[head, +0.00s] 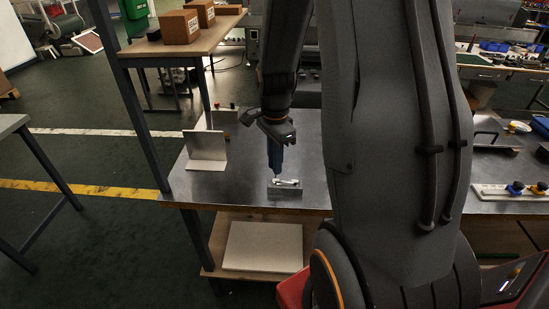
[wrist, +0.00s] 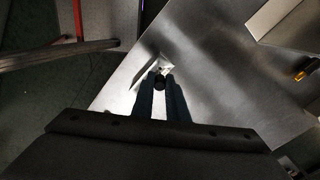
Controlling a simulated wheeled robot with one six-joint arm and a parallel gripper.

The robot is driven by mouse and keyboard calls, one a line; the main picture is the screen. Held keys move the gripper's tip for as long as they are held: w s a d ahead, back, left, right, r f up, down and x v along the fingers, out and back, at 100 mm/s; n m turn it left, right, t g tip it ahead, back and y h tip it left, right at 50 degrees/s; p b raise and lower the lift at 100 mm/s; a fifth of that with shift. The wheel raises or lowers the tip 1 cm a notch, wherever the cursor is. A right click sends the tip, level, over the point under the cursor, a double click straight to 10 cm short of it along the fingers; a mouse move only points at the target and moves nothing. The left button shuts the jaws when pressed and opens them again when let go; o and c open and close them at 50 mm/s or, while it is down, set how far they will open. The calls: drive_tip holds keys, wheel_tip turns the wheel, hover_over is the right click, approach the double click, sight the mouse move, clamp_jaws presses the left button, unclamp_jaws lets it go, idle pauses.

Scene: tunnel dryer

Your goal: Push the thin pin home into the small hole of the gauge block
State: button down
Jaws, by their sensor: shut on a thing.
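The gauge block (head: 285,191) is a small grey block with a pale top, on the metal bench near its front edge. In the wrist view the block (wrist: 146,74) shows only in part, beyond my fingertips. My gripper (head: 275,172) points down just above the block's left part. In the wrist view its two fingers (wrist: 161,86) are close together on a small dark piece, which I take to be the pin (wrist: 160,82). The pin's tip and the small hole are hidden, so I cannot tell how far the pin is in.
A pale angled plate (head: 206,150) stands on the bench (head: 235,184) to the left. A shelf with cardboard boxes (head: 180,27) is at the back left. A white board with blue and yellow knobs (head: 511,191) lies at the right. The bench around the block is clear.

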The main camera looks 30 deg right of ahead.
drive_tip(key=shift+f, duration=0.65)
drive_tip(key=shift+p, duration=0.35)
idle(1.5)
drive_tip(key=shift+f+b, duration=0.8)
drive_tip(key=shift+f, duration=0.8)
drive_tip(key=c, duration=1.7)
unclamp_jaws()
drive_tip(key=shift+o, duration=0.2)
drive_tip(key=shift+r+b, duration=0.9)
drive_tip(key=shift+r, duration=3)
